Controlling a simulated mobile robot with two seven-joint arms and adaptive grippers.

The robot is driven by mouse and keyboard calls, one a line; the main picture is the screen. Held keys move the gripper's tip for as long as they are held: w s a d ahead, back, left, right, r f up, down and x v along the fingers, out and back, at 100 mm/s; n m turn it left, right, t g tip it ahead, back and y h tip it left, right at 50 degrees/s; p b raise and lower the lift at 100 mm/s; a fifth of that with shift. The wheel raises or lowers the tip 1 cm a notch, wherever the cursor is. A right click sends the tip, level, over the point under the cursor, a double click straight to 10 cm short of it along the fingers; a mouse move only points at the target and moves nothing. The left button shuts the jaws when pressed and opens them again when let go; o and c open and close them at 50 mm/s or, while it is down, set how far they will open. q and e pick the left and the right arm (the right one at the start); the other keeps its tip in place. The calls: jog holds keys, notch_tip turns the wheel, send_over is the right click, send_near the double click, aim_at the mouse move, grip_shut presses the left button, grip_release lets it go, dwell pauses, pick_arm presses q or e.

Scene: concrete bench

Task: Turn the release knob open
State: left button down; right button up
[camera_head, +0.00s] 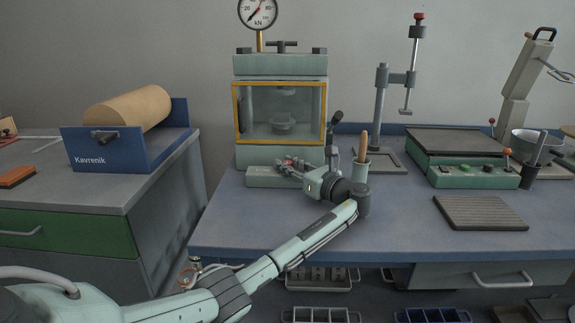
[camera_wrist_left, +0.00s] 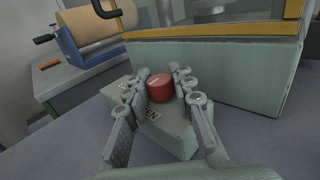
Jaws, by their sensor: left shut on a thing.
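The red release knob (camera_wrist_left: 160,88) sits on top of a pale green block (camera_wrist_left: 177,138) in the left wrist view. My left gripper (camera_wrist_left: 162,77) is shut on it, one finger on either side. The knob is mostly hidden there by the fingers. My right gripper is not in view.
The press has a yellow-framed window (camera_head: 237,112) and a gauge (camera_head: 258,12) on top. A dark lever (camera_head: 335,128) and a cup with a wooden handle (camera_head: 363,148) stand close right of my gripper. A ribbed mat (camera_head: 480,212) lies farther right; the bench front is clear.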

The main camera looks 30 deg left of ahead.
pick_arm(q)
jog(key=shift+g, duration=0.3)
jog(key=c, duration=1.3)
grip_release()
jog(key=shift+a, duration=0.1)
jog(key=shift+o, duration=0.2)
jog(key=v, duration=1.2)
jog(key=shift+f, duration=0.15)
